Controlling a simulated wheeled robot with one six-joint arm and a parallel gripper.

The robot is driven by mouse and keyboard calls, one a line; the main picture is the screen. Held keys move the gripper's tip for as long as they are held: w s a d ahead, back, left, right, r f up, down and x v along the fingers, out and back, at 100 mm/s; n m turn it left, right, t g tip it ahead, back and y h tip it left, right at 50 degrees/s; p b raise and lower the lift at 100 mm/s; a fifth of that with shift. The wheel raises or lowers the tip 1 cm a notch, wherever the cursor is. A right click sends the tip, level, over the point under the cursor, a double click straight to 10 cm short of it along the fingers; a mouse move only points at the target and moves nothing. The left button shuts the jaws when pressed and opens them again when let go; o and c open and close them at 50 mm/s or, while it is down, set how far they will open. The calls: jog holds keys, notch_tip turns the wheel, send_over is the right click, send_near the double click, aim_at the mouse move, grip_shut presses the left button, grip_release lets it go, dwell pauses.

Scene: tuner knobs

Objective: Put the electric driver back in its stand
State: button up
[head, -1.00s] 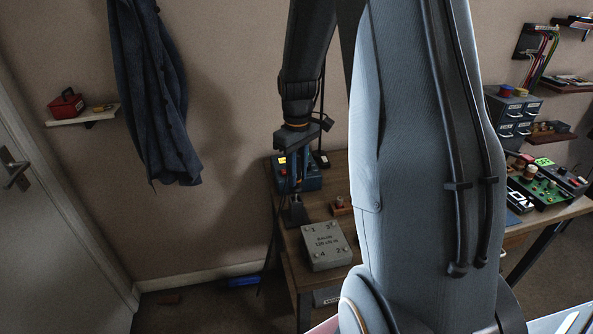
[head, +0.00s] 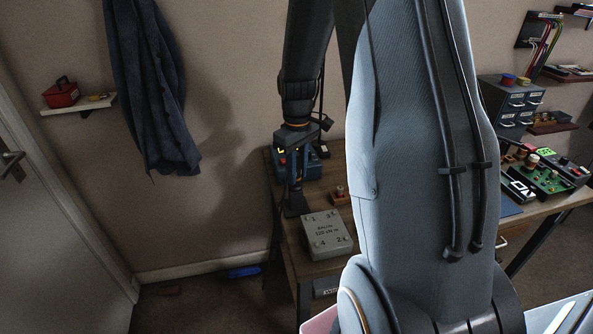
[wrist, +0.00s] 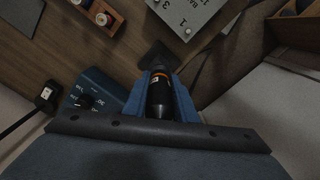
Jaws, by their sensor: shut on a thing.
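My gripper (head: 295,182) points down at the left end of the wooden bench. In the wrist view its blue fingers (wrist: 166,84) are shut on the electric driver (wrist: 159,98), a black cylinder with an orange ring. In the head view the driver is mostly hidden by the gripper. A dark stand (head: 296,206) is on the bench just below the fingers. It also shows as a dark pointed shape beyond the driver in the wrist view (wrist: 154,57). I cannot tell whether the driver's lower end is inside the stand or above it.
A grey labelled box (head: 327,236) lies just right of the stand. A blue unit with a knob (wrist: 96,92) is close beside the gripper. A small wooden block with pegs (head: 340,194) sits behind the grey box. The bench's left edge is near.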

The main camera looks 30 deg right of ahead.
jog(key=o, duration=1.1)
jog(key=shift+r, duration=0.1)
notch_tip(320, 180, up, 8)
jog(key=shift+f+b, duration=0.15)
jog(key=shift+b, duration=0.75)
